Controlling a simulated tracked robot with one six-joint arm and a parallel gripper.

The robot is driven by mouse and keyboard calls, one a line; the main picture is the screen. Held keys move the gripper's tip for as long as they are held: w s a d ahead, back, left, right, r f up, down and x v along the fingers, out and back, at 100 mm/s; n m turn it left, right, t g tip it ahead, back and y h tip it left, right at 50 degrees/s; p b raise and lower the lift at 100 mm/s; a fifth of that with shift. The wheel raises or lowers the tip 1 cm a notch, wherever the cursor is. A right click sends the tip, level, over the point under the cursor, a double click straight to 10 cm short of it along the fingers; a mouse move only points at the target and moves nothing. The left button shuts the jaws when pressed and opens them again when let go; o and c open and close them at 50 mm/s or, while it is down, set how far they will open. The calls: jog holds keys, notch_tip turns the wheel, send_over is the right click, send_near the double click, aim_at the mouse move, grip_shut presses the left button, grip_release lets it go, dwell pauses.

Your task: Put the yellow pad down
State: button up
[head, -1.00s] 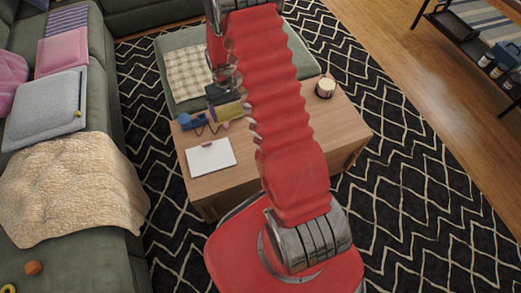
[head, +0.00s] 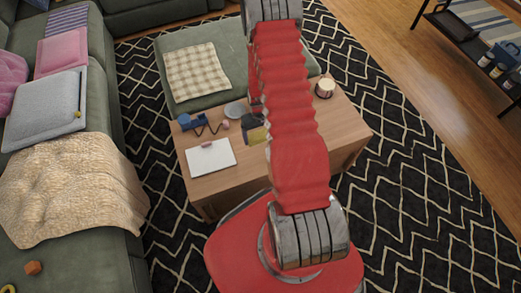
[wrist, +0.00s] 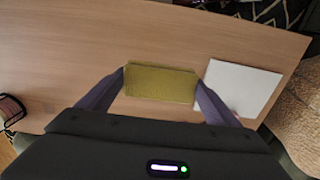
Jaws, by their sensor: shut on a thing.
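The yellow pad (wrist: 160,85) is held between the two purple-grey fingers of my gripper (wrist: 160,79) in the wrist view, with a finger at each short end. In the head view, the pad (head: 257,135) shows beside my red arm, over the wooden table (head: 226,181), partly hidden by the arm. My gripper (head: 252,122) is mostly hidden there too. I cannot tell whether the pad touches the tabletop or hangs just above it.
A white notebook (head: 210,158) with a small pink thing on it lies left of the pad. A blue object (head: 191,121) with a dark cord and a grey plate (head: 235,109) are further back. A candle (head: 325,88) stands at the back right. Bare tabletop surrounds the pad.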

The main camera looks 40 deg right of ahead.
jog(key=shift+f, duration=0.1)
send_over(259, 151)
jog(key=shift+d+f, duration=0.1)
jog(key=shift+f, duration=2.75)
jog(key=shift+f, duration=0.1)
jog(key=shift+f, duration=1.95)
jog(key=o, duration=1)
jog(key=shift+f, duration=0.1)
jog(key=shift+r, duration=6.1)
